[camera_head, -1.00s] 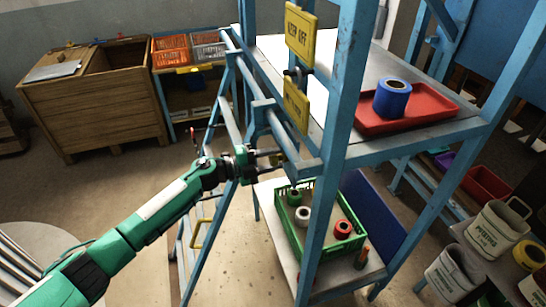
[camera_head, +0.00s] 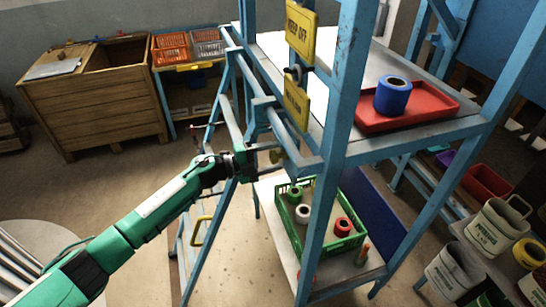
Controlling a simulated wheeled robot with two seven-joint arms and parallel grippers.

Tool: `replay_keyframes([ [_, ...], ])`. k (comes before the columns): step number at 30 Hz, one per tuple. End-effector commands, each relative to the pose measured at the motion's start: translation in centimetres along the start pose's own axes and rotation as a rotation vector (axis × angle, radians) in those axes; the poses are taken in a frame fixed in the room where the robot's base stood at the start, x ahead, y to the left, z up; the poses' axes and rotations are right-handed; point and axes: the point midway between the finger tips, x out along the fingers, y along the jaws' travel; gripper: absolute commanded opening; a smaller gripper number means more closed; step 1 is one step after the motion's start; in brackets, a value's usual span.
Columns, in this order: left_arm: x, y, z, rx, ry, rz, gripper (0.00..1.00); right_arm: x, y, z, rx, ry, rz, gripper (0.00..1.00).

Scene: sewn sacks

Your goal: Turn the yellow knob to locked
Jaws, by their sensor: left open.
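My left gripper (camera_head: 268,161) reaches in from the left on a green and black arm. It is open at the blue frame of the rack, below the yellow signs. My right gripper is not in view.
The blue rack (camera_head: 338,140) carries yellow signs, the upper reading KEEP OFF (camera_head: 301,32). A red tray (camera_head: 440,104) with a blue roll (camera_head: 392,97) stands on its shelf. Below is a green crate (camera_head: 318,252) with several spools. A wooden chest (camera_head: 105,105) stands back left.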

Motion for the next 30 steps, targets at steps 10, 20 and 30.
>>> replay_keyframes([
  [10,-5.6,0.6,0.2,0.003,-0.002,0.002,0.59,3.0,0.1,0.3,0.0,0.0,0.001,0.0],
  [20,-11.7,0.5,0.2,0.0,-0.003,0.002,0.59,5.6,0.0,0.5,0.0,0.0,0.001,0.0],
  [30,-13.6,0.0,0.1,-0.001,-0.001,0.0,0.59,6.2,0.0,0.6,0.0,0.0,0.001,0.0],
])
